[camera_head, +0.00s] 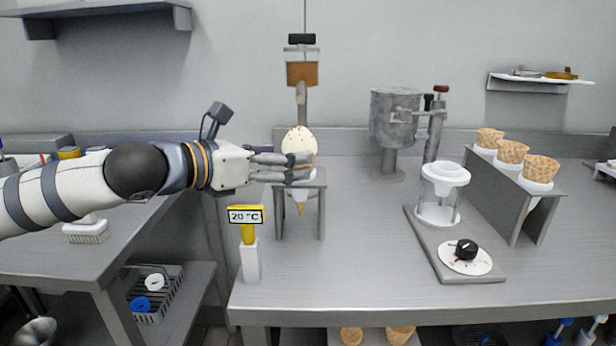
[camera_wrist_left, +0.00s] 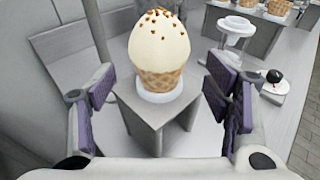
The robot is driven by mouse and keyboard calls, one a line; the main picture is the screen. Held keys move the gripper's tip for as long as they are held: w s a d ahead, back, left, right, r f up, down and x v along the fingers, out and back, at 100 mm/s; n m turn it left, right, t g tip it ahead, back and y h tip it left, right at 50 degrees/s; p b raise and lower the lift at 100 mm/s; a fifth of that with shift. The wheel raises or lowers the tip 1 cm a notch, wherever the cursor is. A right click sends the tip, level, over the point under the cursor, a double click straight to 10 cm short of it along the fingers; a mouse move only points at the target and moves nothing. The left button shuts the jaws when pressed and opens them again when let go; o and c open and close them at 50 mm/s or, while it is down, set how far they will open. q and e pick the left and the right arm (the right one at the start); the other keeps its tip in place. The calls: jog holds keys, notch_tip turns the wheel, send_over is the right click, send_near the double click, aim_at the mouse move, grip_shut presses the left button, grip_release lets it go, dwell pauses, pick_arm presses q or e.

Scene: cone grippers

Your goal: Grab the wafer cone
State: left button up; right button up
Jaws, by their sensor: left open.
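A wafer cone (camera_wrist_left: 156,80) with a big scoop of cream-coloured ice cream (camera_wrist_left: 159,47) and brown bits on top stands upright in a white ring on a small grey stand. In the head view the ice cream (camera_head: 299,141) shows above the stand and the cone's tip (camera_head: 300,209) hangs below it. My left gripper (camera_head: 300,168) comes in from the left at the height of the cone. In the left wrist view its purple-padded fingers (camera_wrist_left: 165,103) are wide apart, one on each side of the cone, with a gap to it. My right gripper is not in view.
A dispenser (camera_head: 301,74) hangs above the cone. A yellow 20 °C thermometer (camera_head: 246,215) stands left of the stand (camera_head: 322,215).

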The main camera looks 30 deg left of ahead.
pick_arm(q)
jog(key=b+x, duration=0.1)
jog(key=x, duration=0.3)
jog(key=shift+w+f, duration=0.15)
jog(key=shift+w, duration=0.15)
jog(key=shift+r, duration=0.25)
jog(key=c, duration=0.8)
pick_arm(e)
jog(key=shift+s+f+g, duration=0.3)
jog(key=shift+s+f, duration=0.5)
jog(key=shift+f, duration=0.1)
pick_arm(q)
jog(key=shift+c, duration=0.2)
